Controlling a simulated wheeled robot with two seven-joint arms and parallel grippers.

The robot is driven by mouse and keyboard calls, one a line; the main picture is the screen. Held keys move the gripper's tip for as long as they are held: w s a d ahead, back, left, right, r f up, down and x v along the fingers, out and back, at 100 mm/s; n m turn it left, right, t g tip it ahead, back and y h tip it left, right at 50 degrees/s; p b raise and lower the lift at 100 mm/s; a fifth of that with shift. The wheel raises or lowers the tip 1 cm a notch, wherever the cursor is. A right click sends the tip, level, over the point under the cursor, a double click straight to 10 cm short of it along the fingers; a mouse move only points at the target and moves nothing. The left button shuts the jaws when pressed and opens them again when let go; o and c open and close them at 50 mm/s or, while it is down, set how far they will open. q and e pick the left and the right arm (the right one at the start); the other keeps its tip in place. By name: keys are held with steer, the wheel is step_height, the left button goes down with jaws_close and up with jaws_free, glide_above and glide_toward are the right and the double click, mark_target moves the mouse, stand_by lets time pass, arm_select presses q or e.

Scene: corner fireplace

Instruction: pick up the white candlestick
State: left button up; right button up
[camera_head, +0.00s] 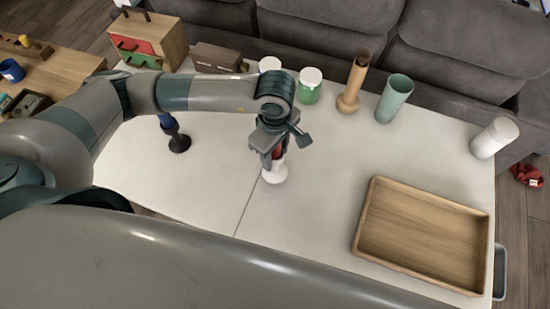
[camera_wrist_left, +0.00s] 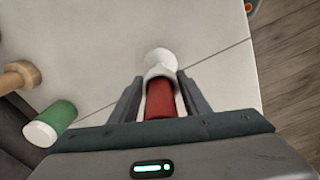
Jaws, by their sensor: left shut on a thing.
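The white candlestick (camera_head: 275,174) stands on the white table near its middle, its round base showing below my left gripper (camera_head: 276,156). In the left wrist view the candlestick's white part (camera_wrist_left: 160,62) shows just beyond the fingers, with a red candle (camera_wrist_left: 160,100) between them. My left gripper (camera_wrist_left: 160,100) is shut on the candlestick, from above. The base looks close to the tabletop; I cannot tell whether it touches. My right gripper is not in view.
A dark candlestick with a blue candle (camera_head: 170,130) stands to the left. A wooden tray (camera_head: 369,222) lies at right. A green jar (camera_head: 309,86), wooden candlestick (camera_head: 353,82), green cup (camera_head: 395,98) and white cylinder (camera_head: 494,138) stand along the back and right. Front middle is clear.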

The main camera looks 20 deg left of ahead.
arm_select(q)
steer(key=shift+r, duration=0.45)
steer(key=s+d+r+b, duration=0.4)
steer(key=s+r, duration=0.3)
steer(key=s, duration=0.3)
steer(key=shift+s+d, duration=0.25)
steer(key=shift+d, duration=0.25)
steer(key=shift+w, duration=0.1)
